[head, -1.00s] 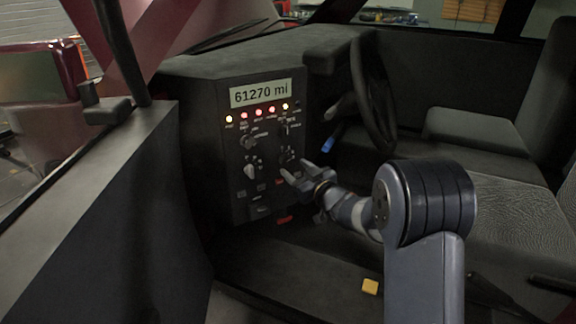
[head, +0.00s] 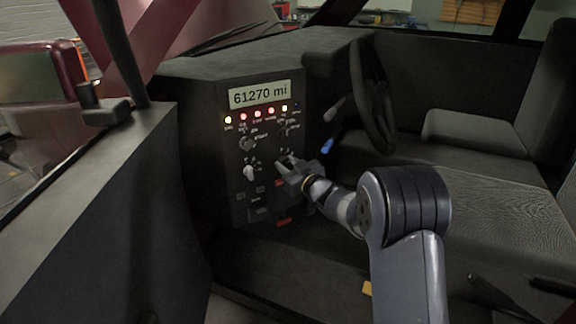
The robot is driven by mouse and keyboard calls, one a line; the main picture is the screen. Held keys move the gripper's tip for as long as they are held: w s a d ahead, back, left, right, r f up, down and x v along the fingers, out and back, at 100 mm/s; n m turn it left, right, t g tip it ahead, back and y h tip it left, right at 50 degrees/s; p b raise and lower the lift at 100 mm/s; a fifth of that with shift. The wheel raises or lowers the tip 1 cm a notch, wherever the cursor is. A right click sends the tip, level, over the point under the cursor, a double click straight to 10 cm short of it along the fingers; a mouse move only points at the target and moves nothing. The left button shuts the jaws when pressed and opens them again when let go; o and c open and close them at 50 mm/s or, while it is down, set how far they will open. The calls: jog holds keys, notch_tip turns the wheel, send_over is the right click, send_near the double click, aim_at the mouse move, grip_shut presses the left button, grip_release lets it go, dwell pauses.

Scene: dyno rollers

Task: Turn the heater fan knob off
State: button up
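The black control panel (head: 232,197) on the dashboard has several small knobs, with labels too small to read, so I cannot tell which is the heater fan knob. One knob (head: 246,144) is at the upper left, a paler knob (head: 249,172) at the lower left, and another (head: 287,129) at the upper right. My gripper (head: 283,165) is at the panel's lower right. Its fingertips cover the lower-right knob seen there earlier. I cannot tell whether they touch or hold it, or how far apart they are.
A display (head: 260,94) reading 61270 mi and a row of lit lamps are above the knobs. The steering wheel (head: 375,105) and a blue-tipped stalk (head: 328,146) are right of the panel. Seats fill the right.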

jog(key=c, duration=0.5)
jog(key=shift+n, duration=0.3)
jog(key=n+b, duration=0.4)
jog(key=n, duration=0.2)
jog(key=shift+f, duration=0.1)
jog(key=n+b, duration=0.3)
jog(key=n, duration=0.2)
jog(key=shift+a+b, duration=0.1)
jog(key=shift+b, duration=0.25)
jog(key=shift+s+n+b, duration=0.1)
jog(key=shift+n+b, duration=0.5)
jog(key=shift+n, duration=0.4)
